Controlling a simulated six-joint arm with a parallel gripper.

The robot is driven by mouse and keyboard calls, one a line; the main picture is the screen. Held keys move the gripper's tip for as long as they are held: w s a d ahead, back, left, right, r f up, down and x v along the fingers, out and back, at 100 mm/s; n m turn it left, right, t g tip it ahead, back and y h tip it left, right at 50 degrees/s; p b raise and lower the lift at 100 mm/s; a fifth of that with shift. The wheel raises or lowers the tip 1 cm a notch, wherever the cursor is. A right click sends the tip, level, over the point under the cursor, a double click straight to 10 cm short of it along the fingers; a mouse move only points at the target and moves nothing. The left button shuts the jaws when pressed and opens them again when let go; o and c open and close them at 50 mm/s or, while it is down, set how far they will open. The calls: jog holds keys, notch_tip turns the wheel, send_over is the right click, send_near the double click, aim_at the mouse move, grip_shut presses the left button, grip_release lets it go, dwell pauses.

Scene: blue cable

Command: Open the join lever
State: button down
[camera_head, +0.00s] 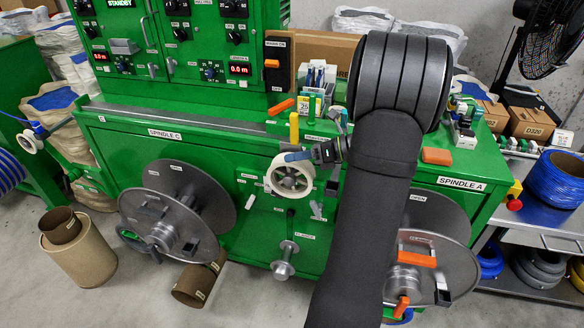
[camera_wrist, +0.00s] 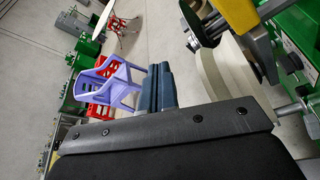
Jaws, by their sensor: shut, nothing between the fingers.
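My gripper (camera_head: 298,156) is shut and empty in the head view, just in front of the upper rim of a white-rimmed wheel (camera_head: 271,184) on the green machine's front. I cannot tell whether it touches the rim. In the wrist view its blue-grey fingers (camera_wrist: 160,72) are together, with the cream rim (camera_wrist: 212,75) to their right. An upright yellow lever (camera_head: 294,127) stands just above the gripper; a yellow part also shows in the wrist view (camera_wrist: 237,15). The labels near these levers are too small to read, so I cannot tell which is the join lever.
An orange handle (camera_head: 282,106) lies left of the yellow lever. The spindle C reel (camera_head: 215,190) is at left; the spindle A reel (camera_head: 455,255) with its orange clamp (camera_head: 417,254) is partly behind my arm. A small roller (camera_head: 286,262) sticks out below the wheel.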

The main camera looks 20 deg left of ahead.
aim_at(312, 175)
dwell(0.3)
jog(key=c, duration=1.6)
grip_release()
jog(key=shift+o, duration=1.4)
jog(key=shift+d+t+h, duration=0.15)
jog(key=shift+t+h, duration=0.15)
jog(key=shift+h, duration=0.2)
jog(key=w+d+f+n+t+h, duration=0.1)
jog(key=d+t+h, duration=0.1)
jog(key=d+f+n+t+h, duration=0.2)
jog(key=w+d+f+n+t+h, duration=0.1)
jog(key=d+f+n+t+h, duration=0.1)
jog(key=h, duration=0.1)
jog(key=shift+w, duration=0.35)
jog(key=d+n+t+h, duration=0.1)
jog(key=w+d+n+t+h, duration=0.1)
jog(key=d+n+h, duration=0.1)
jog(key=w+d+f+n+t+h, duration=0.1)
jog(key=t, duration=0.1)
jog(key=shift+d+n+h, duration=0.3)
jog(key=shift+d+n, duration=0.1)
notch_tip(312, 175, up, 9)
jog(key=s+a+n+t+h, duration=0.1)
jog(key=n+t+h, duration=0.1)
jog(key=n+t, duration=0.95)
jog(key=shift+n+g, duration=0.55)
jog(key=shift+g, duration=0.2)
jog(key=w, duration=1.7)
jog(key=shift+w+a+r, duration=0.1)
jog(key=shift+w+r, duration=0.1)
